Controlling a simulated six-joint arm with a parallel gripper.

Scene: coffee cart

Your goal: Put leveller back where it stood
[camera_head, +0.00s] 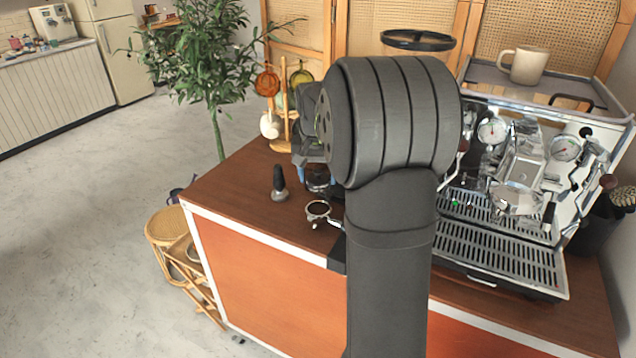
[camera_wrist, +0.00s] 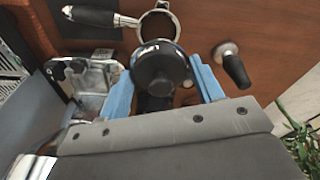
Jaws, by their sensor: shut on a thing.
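The leveller (camera_wrist: 158,66), a round black puck with a metallic rim, sits between the blue fingers of my gripper (camera_wrist: 164,88) in the wrist view. The fingers are shut on it. In the head view my gripper (camera_head: 317,176) is partly hidden behind my arm, with the leveller (camera_head: 318,183) low between its fingers. I cannot tell whether the leveller touches the wooden counter (camera_head: 235,185). The portafilter (camera_head: 318,210) lies in front of it, its basket holding dark grounds.
The espresso machine (camera_head: 500,255) stands at the right with a mug (camera_head: 523,66) on top. A wooden stand (camera_head: 284,110) with hanging cups is behind. A metal fixture (camera_wrist: 92,80) is close beside my gripper in the wrist view. The counter's left corner is clear.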

